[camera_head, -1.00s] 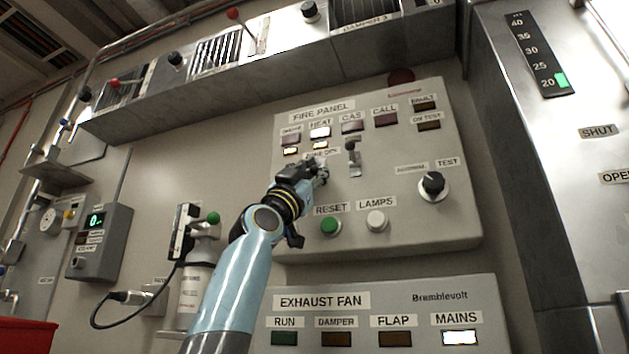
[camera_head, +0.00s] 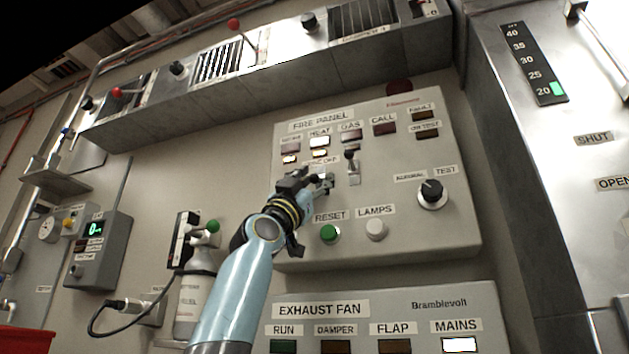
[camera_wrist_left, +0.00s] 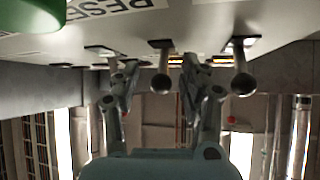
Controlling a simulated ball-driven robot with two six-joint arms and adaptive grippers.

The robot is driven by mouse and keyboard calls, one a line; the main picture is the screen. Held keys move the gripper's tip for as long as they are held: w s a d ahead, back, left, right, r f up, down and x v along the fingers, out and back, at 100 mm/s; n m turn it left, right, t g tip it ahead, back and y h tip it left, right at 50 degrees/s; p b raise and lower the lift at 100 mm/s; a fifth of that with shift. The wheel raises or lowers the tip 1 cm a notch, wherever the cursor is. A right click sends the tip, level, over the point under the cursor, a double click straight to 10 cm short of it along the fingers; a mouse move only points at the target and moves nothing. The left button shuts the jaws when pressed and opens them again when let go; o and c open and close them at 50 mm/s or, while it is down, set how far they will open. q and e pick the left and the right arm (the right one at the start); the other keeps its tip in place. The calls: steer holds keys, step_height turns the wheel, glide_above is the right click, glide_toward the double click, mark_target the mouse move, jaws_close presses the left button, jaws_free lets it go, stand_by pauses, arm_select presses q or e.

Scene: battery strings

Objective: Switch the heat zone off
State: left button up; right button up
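The fire panel (camera_head: 455,215) is on the wall. Under its HEAT label, a white lamp (camera_head: 320,141) is lit, with a lit amber lamp (camera_head: 320,153) below. My left gripper (camera_head: 322,183) is at the panel face, below the HEAT column; it covers the lever there in the head view. The lever under GAS (camera_head: 350,158) shows just right of it. In the left wrist view the fingers of my left gripper (camera_wrist_left: 160,88) are apart, and a metal toggle lever (camera_wrist_left: 162,82) appears between them; contact cannot be told. Another lever (camera_wrist_left: 243,82) is outside the right-hand finger. My right gripper is out of view.
The green RESET button (camera_head: 330,233) and white LAMPS button (camera_head: 376,229) are just below my gripper. A black rotary knob (camera_head: 432,191) is to the right. The exhaust fan panel (camera_head: 480,300) is below. A cylinder (camera_head: 192,295) stands at lower left.

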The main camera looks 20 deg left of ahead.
arm_select(q)
steer(key=shift+y, duration=0.3)
steer(key=v, duration=1.2)
